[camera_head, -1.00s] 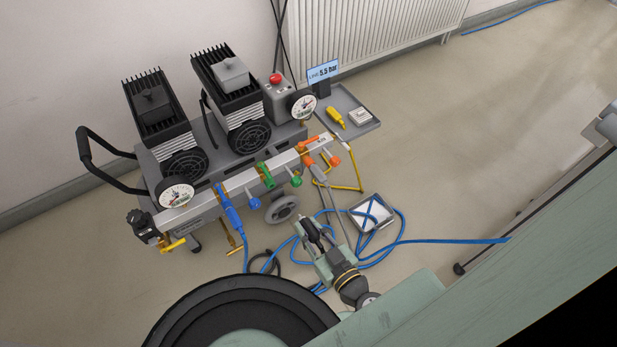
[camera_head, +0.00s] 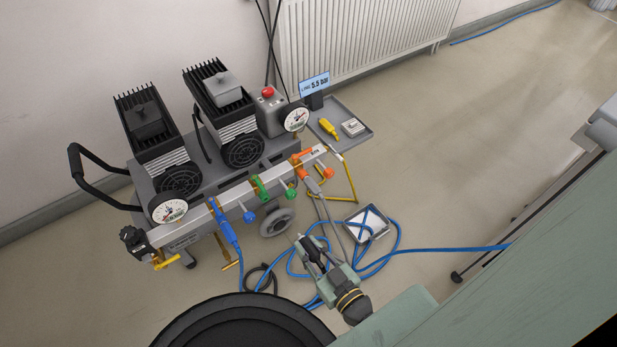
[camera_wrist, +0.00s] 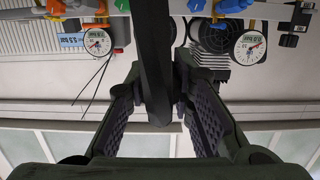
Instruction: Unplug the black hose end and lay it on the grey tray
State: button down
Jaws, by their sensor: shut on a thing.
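My gripper (camera_head: 312,243) is shut on the black hose end (camera_head: 313,256), in front of the compressor and clear of its manifold. In the wrist view the black hose end (camera_wrist: 153,60) runs down from the top edge between the two padded fingers of my gripper (camera_wrist: 160,115). The grey tray (camera_head: 360,140) is at the compressor's right end and carries a yellow tool and a small pale box. My gripper is well in front of it, apart from it. I cannot tell which socket the black hose came from.
The manifold bar (camera_head: 240,192) carries blue, green and orange fittings. Blue hose (camera_head: 440,246) loops over the floor around my gripper. A shiny square pan (camera_head: 378,222) lies on the floor with blue hose across it. A dark coil (camera_head: 262,278) lies left.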

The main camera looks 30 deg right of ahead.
jog(key=shift+s, duration=1)
dwell(0.7)
